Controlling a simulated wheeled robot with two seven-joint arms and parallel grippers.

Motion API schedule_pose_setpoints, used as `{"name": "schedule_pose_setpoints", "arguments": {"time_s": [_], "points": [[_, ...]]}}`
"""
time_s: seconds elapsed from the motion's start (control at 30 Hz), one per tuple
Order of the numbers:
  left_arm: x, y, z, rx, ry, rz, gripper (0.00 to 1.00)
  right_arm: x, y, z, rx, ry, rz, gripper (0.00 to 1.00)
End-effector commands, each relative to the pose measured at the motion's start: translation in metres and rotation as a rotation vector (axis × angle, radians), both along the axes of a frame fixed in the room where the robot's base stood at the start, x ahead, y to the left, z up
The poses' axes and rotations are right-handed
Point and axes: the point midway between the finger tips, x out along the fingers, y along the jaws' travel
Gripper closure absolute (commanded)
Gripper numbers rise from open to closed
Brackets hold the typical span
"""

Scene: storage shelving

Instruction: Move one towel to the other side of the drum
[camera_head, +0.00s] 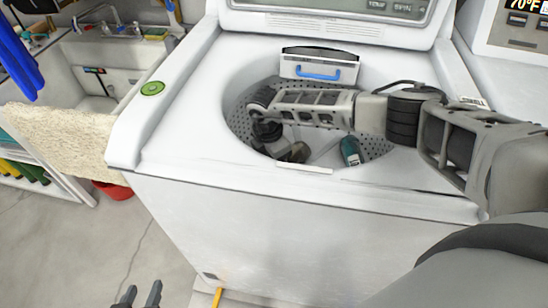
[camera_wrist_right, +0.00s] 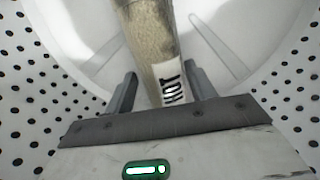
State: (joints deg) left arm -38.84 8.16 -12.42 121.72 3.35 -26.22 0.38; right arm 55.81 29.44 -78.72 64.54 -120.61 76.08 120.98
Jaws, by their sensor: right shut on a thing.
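The open washer drum (camera_head: 375,147) has a white perforated wall; it also shows in the right wrist view (camera_wrist_right: 283,75). My right arm reaches into it from the right. My right gripper (camera_wrist_right: 160,80) is down inside and shut on a beige rolled towel (camera_wrist_right: 148,35) with a black-and-white label. In the head view this gripper is mostly hidden, and a brownish piece (camera_head: 299,152) shows near it at the drum's front left. A teal rolled thing (camera_head: 351,151), perhaps another towel, leans at the drum's front right. My left gripper (camera_head: 140,298) is open and empty, low before the washer.
The white washer (camera_head: 250,215) has a raised rim and a back panel. A blue-handled white tray (camera_head: 318,70) sits at the drum's back. A green round thing (camera_head: 152,88) lies on the left top. A sink (camera_head: 110,60) and a hanging beige cloth (camera_head: 65,135) are at left.

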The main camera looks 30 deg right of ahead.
Motion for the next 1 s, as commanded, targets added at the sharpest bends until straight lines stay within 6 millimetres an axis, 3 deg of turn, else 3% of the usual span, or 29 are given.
{"name": "schedule_pose_setpoints", "arguments": {"time_s": [0.53,0.57,0.6,0.87,1.0], "points": [[0.001,-0.001,-0.003,-0.011,-0.005,0.002,0.64,0.001,0.000,-0.011,0.001,-0.001,-0.001,0.73],[0.001,0.000,-0.003,-0.011,-0.005,0.002,0.64,0.000,0.000,-0.012,0.001,0.000,0.000,0.36],[0.001,0.000,-0.003,-0.011,-0.005,0.002,0.64,0.000,0.000,-0.012,0.001,0.000,0.000,0.25],[0.000,0.000,-0.004,-0.011,-0.002,0.002,0.64,0.000,0.000,-0.011,0.000,0.000,0.000,0.22],[0.000,0.000,0.002,-0.007,-0.002,0.002,0.64,0.001,0.000,-0.002,0.000,-0.001,0.000,0.22]]}}
